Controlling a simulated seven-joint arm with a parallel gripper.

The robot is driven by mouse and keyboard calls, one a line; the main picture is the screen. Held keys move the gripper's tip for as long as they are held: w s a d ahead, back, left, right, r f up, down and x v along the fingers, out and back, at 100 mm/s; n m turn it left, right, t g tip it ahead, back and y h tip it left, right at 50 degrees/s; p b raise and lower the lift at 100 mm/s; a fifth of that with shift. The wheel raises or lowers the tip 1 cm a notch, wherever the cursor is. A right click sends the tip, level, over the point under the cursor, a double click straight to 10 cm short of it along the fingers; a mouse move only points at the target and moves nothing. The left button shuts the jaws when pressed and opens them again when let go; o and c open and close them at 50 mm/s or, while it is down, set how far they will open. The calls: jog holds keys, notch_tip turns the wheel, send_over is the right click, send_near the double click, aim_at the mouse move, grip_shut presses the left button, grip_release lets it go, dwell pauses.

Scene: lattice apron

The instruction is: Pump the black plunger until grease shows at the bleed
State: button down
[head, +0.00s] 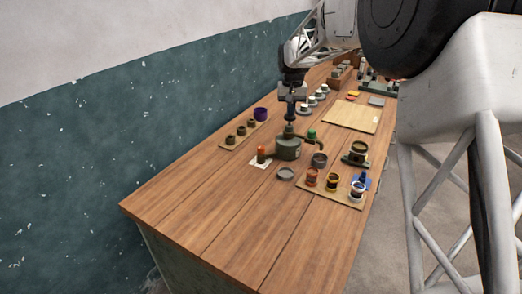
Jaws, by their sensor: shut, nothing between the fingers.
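A dark green pot-shaped pump (288,150) stands on the wooden table, with a spout (309,139) reaching to the right. My gripper (289,121) points straight down over the top of the pump, with its fingers shut and empty. The black plunger is not clearly distinguishable from the dark fingers, and I cannot tell whether they touch it. A small grey-brown cup (319,160) stands near the spout's end. I cannot make out the bleed or any grease.
An orange-brown bottle (261,154) on a white card and a grey dish (286,174) flank the pump. Several jars stand on a front board (342,200). A green-black pot (356,154) is at the right. Small pots and a purple cup (261,114) are behind left. The front left table is clear.

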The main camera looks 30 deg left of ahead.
jog(key=shift+r, duration=1.2)
jog(key=shift+f, duration=2.15)
dwell(0.3)
jog(key=shift+r, duration=2.1)
